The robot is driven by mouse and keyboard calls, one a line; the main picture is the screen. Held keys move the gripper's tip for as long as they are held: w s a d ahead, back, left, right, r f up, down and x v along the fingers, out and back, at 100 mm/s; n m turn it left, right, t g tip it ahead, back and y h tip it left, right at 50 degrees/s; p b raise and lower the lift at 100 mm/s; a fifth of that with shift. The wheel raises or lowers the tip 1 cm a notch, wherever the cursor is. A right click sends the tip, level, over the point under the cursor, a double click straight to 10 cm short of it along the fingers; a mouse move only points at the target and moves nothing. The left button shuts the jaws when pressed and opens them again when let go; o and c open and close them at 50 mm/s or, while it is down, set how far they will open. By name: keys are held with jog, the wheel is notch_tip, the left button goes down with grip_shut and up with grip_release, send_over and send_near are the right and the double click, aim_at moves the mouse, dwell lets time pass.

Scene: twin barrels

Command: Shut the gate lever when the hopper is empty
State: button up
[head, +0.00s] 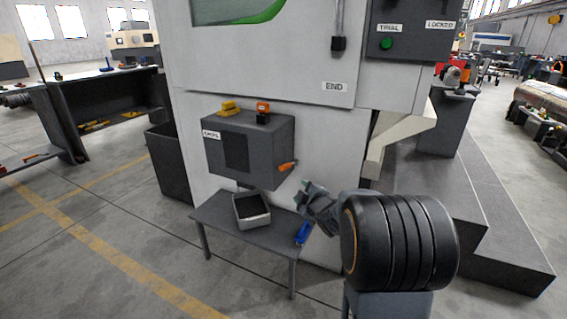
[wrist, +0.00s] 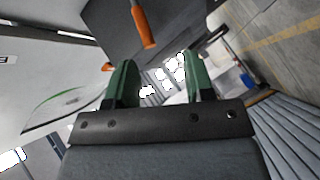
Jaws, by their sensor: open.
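The hopper is a dark grey box (head: 265,140) labelled CHIPS on the front of the white machine. Its dark front panel shows no contents, so I cannot tell whether it is empty. The orange gate lever (head: 287,166) sticks out at the box's lower right, tilted slightly up to the right. My gripper (head: 305,192) is just below and right of the lever, apart from it. In the wrist view my gripper (wrist: 160,72) has its green fingers spread with nothing between them. The orange lever (wrist: 144,27) hangs ahead of the fingers, near the top of the picture.
A small grey table (head: 225,222) under the box holds a light-rimmed tray (head: 241,222) with a dark inside and a blue object (head: 303,233). A yellow item (head: 228,108) and an orange-black item (head: 262,112) sit on the box. A dark bin (head: 170,165) stands left.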

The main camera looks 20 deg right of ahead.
aim_at(284, 167)
jog(key=w+n+y, duration=0.1)
jog(key=w, duration=0.4)
jog(key=w+n+t+y+b, duration=0.1)
jog(key=w, duration=0.3)
jog(key=w+r+n+t+y, duration=0.1)
jog(key=w+n, duration=0.1)
jog(key=w, duration=0.3)
jog(key=shift+w+a+r+b, duration=0.1)
jog(key=shift+w+a+b, duration=0.2)
jog(key=shift+w+a, duration=0.1)
jog(key=shift+c, duration=0.2)
grip_shut()
